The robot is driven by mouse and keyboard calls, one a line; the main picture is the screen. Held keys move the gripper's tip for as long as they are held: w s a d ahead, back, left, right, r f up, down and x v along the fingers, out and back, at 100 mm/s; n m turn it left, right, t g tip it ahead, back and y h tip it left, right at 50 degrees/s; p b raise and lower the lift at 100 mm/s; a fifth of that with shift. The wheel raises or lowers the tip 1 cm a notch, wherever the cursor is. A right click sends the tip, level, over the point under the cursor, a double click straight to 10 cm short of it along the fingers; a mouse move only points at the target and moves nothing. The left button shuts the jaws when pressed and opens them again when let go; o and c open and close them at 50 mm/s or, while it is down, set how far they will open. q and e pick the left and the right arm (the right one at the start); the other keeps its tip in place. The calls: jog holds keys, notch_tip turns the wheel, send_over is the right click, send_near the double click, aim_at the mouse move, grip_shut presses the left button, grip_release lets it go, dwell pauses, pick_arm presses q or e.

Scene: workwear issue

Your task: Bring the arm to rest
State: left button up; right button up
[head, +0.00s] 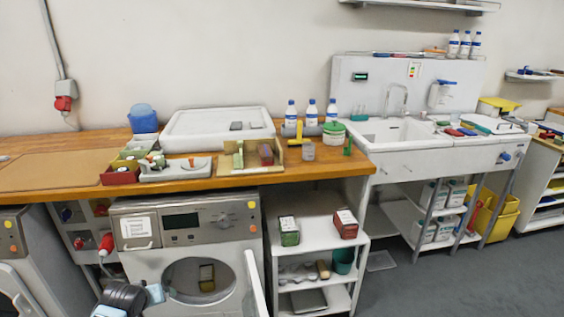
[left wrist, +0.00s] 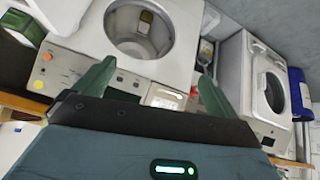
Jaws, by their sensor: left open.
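My left gripper (left wrist: 157,70) shows in the left wrist view with its two green fingers spread apart and nothing between them. Past the fingers is the front of a washing machine (left wrist: 85,65), which appears upside down, with its round drum opening (left wrist: 118,22). In the head view, part of my left arm (head: 120,297) is low at the left, in front of the washing machine (head: 185,222). Its fingers cannot be made out clearly there. My right gripper is in neither view.
The wooden worktop (head: 330,168) carries trays, boxes and bottles above the machine. The machine's door (head: 254,285) stands open. A white shelf unit (head: 310,262) stands to its right, then a sink (head: 400,133). Open grey floor (head: 420,285) lies at the lower right.

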pick_arm(q)
jog(key=w+r+m+t, duration=0.7)
jog(key=r+m+t, duration=0.1)
jog(key=r, duration=0.4)
jog(key=s+d+f+g+h, duration=0.1)
jog(key=s+d+f+g, duration=0.1)
jog(key=s+d+f, duration=0.5)
jog(key=s+d+f+g+h, duration=0.15)
jog(key=s+d+f, duration=0.25)
jog(key=s+f, duration=0.6)
jog(key=s+d+f+g, duration=0.1)
jog(key=s+d, duration=0.2)
jog(key=s, duration=0.6)
jog(key=s+d+f+g+h, duration=0.1)
jog(key=s+d, duration=0.1)
jog(key=s, duration=0.7)
jog(key=s+d+f+g, duration=0.1)
jog(key=s+d, duration=0.2)
jog(key=s, duration=0.7)
jog(key=shift+d+n, duration=0.3)
jog(key=shift+n, duration=0.1)
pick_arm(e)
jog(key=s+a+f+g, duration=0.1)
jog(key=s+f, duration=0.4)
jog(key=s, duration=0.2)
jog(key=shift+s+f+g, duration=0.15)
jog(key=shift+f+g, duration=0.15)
pick_arm(q)
jog(key=shift+s+h, duration=0.1)
jog(key=shift+h, duration=0.15)
